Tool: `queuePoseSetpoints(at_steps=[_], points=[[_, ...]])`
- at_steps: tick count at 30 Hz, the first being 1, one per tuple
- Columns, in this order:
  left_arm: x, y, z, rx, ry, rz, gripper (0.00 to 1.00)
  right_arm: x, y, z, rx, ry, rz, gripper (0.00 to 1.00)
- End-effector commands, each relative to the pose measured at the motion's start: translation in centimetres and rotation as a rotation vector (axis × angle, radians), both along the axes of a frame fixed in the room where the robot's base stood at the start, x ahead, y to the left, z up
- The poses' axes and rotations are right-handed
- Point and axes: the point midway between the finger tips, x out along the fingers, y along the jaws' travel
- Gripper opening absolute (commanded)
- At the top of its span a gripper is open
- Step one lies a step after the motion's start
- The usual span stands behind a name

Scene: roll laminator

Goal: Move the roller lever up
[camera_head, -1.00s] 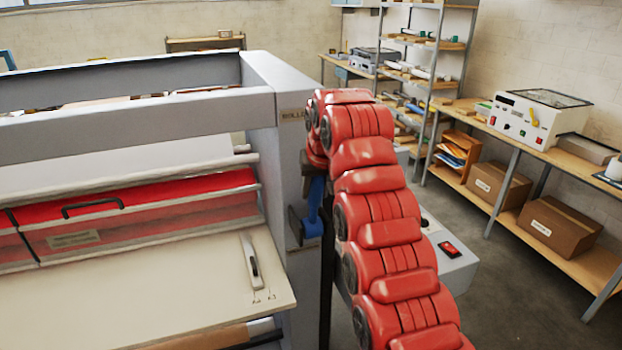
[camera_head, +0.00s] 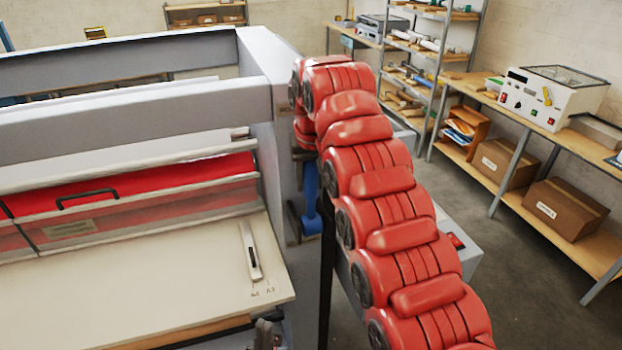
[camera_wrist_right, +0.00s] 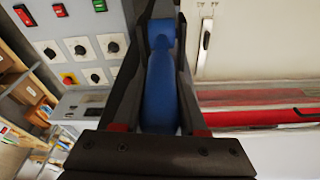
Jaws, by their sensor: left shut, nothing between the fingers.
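The roller lever is a blue bar with a rounded end (camera_head: 311,195) on the right side of the grey laminator (camera_head: 275,150). It also fills the middle of the right wrist view (camera_wrist_right: 160,90). My right gripper (camera_wrist_right: 165,35), at the end of the red arm, has its dark fingers along both sides of the lever, closed against it near the rounded end. In the head view the red arm hides most of this gripper and the lever's upper part. My left gripper (camera_head: 265,328) shows only as a small dark tip at the bottom edge, shut and empty, below the feed table.
A cream feed table (camera_head: 130,290) with a sliding guide (camera_head: 250,255) lies before the red guard (camera_head: 140,195). In the wrist view, a control panel (camera_wrist_right: 80,45) with knobs is beside the lever. Shelves and a bench with boxes (camera_head: 556,208) stand right, with open floor before them.

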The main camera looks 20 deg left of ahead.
Motion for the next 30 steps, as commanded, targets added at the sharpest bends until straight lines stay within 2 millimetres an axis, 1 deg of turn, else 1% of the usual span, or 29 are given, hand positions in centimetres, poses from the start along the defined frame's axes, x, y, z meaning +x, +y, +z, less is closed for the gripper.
queuePoseSetpoints(at_steps=[1, 4, 5, 13, 17, 20, 26, 27, 30], points=[[0.0, 0.0, 0.0, 0.000, 0.000, 0.000, 0.00, 0.1, 0.0, 0.1, 0.000, -0.002, 0.000, 0.50], [0.0, 0.0, 0.0, 0.000, 0.000, 0.000, 0.00, 0.0, 0.0, 0.0, 0.000, -0.001, 0.000, 0.68], [0.0, 0.0, 0.0, 0.000, 0.000, 0.000, 0.00, 0.0, 0.0, 0.0, 0.000, -0.001, 0.000, 0.71], [0.0, 0.0, 0.0, 0.000, 0.000, 0.000, 0.00, 0.0, 0.0, 0.1, 0.000, 0.000, 0.000, 0.71], [0.0, 0.0, 0.4, 0.000, 0.000, 0.000, 0.00, -0.1, 0.0, 0.8, 0.001, -0.002, 0.001, 0.71], [0.0, 0.0, 1.1, 0.000, 0.000, 0.000, 0.00, -0.3, 0.0, 2.0, 0.002, -0.003, 0.002, 0.71], [0.0, 0.0, 3.3, 0.000, 0.000, 0.000, 0.00, -1.0, -0.4, 5.9, 0.001, -0.003, 0.001, 0.71], [0.0, 0.0, 3.6, 0.000, 0.000, 0.000, 0.00, -0.9, -0.7, 6.2, 0.001, -0.004, -0.004, 0.71], [0.0, 0.0, 4.2, 0.000, 0.000, 0.000, 0.00, -1.2, -0.7, 7.1, 0.001, -0.003, -0.002, 0.71]])
